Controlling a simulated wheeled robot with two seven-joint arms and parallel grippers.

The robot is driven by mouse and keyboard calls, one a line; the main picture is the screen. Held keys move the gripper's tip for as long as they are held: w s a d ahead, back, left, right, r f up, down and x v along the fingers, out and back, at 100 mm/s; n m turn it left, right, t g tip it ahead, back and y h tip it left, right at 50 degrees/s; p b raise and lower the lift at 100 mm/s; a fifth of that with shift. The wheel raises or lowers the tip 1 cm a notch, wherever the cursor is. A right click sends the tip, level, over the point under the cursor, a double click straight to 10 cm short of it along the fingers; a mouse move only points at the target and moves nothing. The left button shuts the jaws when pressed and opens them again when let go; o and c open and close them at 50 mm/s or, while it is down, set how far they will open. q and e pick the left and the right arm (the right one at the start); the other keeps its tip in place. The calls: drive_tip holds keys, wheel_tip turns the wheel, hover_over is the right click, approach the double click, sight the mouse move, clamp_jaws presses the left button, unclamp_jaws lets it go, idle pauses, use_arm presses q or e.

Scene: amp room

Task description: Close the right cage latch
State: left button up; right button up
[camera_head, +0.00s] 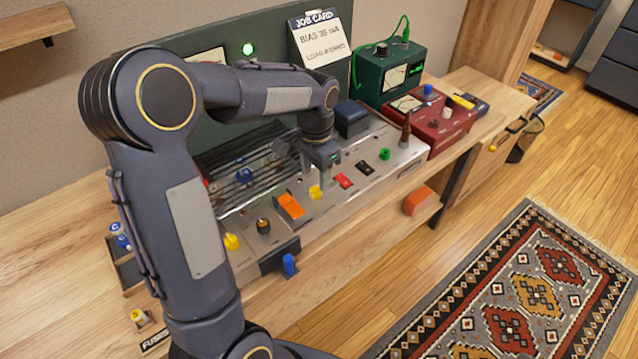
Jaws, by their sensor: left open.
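The cage (240,170) is a dark wire grille over the left part of the silver amplifier chassis (385,163). A yellow latch (316,192) stands by its front right corner; I take it for the right cage latch. A similar yellow piece (232,242) is by the front left. I cannot tell whether either is fastened. My left gripper (327,166) points down just above and behind the right yellow latch, apparently apart from it. Its fingertips are small and partly hidden, and it looks empty. My left arm covers part of the cage. My right gripper is out of view.
An orange switch (290,206), a red switch (343,181) and a green knob (385,154) are close by on the chassis. A red box (440,125) and a green meter box (390,68) stand to the right. A job card (320,38) is behind.

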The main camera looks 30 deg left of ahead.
sight(316, 187)
use_arm(q)
drive_tip(key=shift+f, duration=2.1)
drive_tip(key=c, duration=1)
